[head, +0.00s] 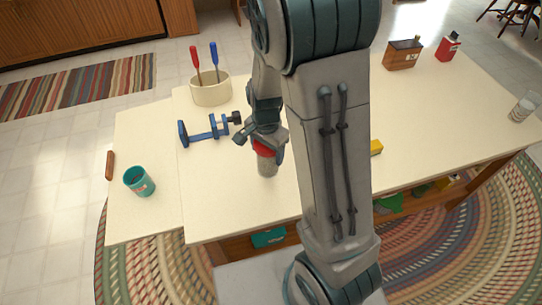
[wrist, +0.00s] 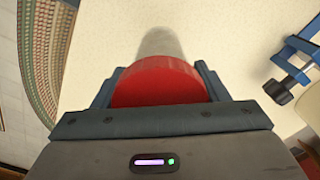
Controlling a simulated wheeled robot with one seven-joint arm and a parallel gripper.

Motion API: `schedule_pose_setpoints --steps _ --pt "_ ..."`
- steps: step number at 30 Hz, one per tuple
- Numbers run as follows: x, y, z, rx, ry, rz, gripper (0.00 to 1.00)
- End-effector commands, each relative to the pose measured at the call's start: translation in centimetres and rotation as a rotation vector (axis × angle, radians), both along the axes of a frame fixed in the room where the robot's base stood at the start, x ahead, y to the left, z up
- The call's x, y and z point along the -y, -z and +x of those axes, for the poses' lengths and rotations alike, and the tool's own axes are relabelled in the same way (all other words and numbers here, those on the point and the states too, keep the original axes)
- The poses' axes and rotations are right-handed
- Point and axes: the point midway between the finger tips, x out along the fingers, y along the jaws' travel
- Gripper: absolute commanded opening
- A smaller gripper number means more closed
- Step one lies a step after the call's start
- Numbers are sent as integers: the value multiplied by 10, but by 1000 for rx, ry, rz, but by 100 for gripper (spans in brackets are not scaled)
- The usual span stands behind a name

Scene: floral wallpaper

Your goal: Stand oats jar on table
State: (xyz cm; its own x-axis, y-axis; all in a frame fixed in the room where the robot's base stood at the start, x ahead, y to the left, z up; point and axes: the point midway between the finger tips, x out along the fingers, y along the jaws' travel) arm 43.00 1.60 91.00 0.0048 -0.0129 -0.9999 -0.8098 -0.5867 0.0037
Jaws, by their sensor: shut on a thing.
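The oats jar (head: 267,166) has a clear or greyish body and a red lid. It is upright, or close to it, over the cream table (head: 225,195); I cannot tell whether its base touches the top. My gripper (head: 264,144) is shut on the jar at its red lid. In the wrist view my gripper (wrist: 157,85) has a finger on each side of the red lid (wrist: 158,80), and the grey body (wrist: 160,43) extends beyond it. My arm hides part of the table's middle in the head view.
A blue clamp (head: 207,130) lies left of the jar, and a cream pot (head: 210,90) with two screwdrivers stands behind it. A teal cup (head: 139,181) is at the left. A yellow block (head: 376,147) is right of my arm. The table's front middle is clear.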

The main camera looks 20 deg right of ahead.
Motion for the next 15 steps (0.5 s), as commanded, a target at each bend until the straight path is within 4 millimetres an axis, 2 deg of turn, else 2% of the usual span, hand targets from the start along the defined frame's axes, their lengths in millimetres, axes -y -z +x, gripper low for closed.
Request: schedule_pose_setpoints --steps 5,15 --pt "10 8 4 0 -1 0 27" --pt "10 45 4 -1 -1 0 27"
